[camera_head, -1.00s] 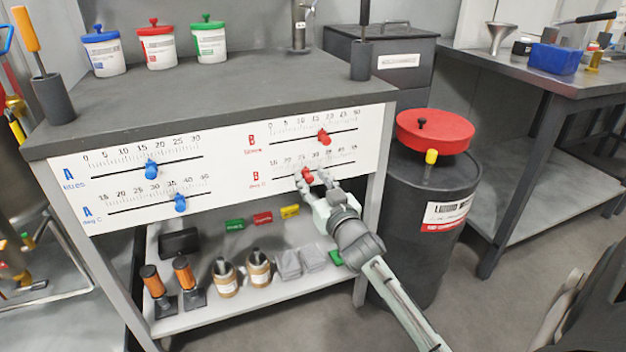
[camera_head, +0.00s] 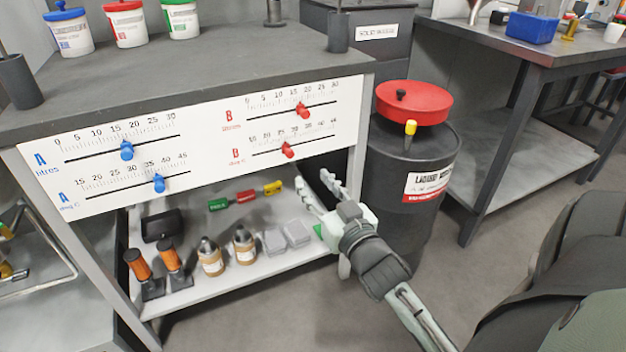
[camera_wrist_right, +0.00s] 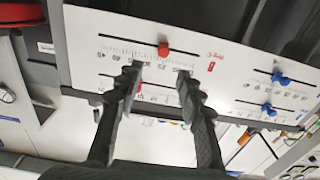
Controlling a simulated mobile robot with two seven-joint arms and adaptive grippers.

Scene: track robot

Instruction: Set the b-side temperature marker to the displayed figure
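The b-side temperature marker (camera_head: 288,150) is a red knob on the lower red-labelled slider of the white panel (camera_head: 208,185). It stands roughly between 25 and 30; the exact reading is too small to tell. It also shows in the right wrist view (camera_wrist_right: 163,49), where the panel appears upside down. The red B litres marker (camera_head: 303,110) is on the slider above. My right gripper (camera_head: 313,180) is open and empty, below and right of the temperature marker and apart from it. Its spread fingers (camera_wrist_right: 158,80) show in the wrist view. My left gripper is out of view. No displayed target figure is legible.
Two blue markers, A litres (camera_head: 127,150) and A temperature (camera_head: 159,184), sit on the panel's left half. A black drum with a red lid (camera_head: 414,101) stands right of the bench. Bottles, handles and grey blocks (camera_head: 297,233) fill the lower shelf (camera_head: 225,280).

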